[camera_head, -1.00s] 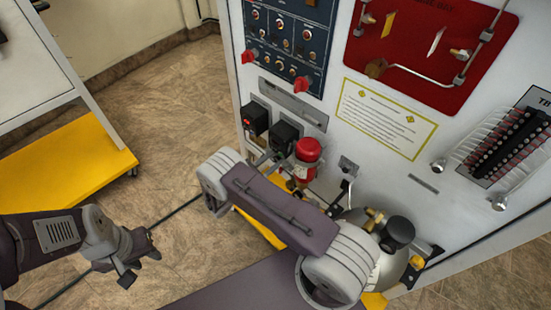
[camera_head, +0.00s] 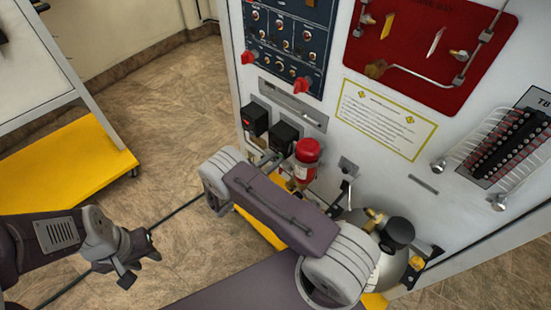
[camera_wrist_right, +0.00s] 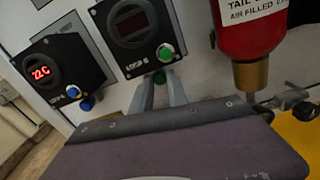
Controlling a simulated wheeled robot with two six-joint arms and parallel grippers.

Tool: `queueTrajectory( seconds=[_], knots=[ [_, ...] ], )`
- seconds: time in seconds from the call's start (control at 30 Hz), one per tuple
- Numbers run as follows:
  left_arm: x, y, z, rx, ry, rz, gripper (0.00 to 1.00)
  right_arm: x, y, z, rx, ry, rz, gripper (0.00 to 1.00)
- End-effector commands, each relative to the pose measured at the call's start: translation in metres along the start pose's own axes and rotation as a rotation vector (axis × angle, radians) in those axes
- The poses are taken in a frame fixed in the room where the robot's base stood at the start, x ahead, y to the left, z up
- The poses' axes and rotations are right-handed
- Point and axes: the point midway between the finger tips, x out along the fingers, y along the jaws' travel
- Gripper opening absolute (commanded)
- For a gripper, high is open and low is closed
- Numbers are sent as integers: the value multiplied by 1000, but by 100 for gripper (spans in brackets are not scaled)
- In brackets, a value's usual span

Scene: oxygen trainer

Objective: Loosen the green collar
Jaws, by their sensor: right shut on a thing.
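In the head view my right gripper (camera_head: 264,160) reaches the panel at the lower side of the right black box (camera_head: 284,136); the collar is hidden there. My left gripper (camera_head: 143,268) is over the floor at the lower left, apart from the panel, with its fingers spread and nothing between them.
A second black box with a red readout (camera_wrist_right: 45,73) and a blue collar (camera_wrist_right: 87,103) is to the left. A red cylinder (camera_wrist_right: 250,38) hangs close on the right. A gas bottle (camera_head: 393,262) stands lower right. A yellow-based cart (camera_head: 65,160) is at the left.

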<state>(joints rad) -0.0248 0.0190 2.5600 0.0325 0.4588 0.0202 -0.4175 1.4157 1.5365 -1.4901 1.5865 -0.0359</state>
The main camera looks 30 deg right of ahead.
Motion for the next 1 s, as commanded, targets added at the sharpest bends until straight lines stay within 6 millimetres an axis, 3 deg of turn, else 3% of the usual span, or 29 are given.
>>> queueTrajectory(
  seconds=[0.5, 1.0],
  knots=[
    [-1, 0, 0, 0, 0, 0, 36, 0, -1, 0, -353, 1, 0, 0],
    [-2, 0, 0, 0, 0, 0, 36, 0, -1, 0, -460, 1, 0, 0]
  ],
)
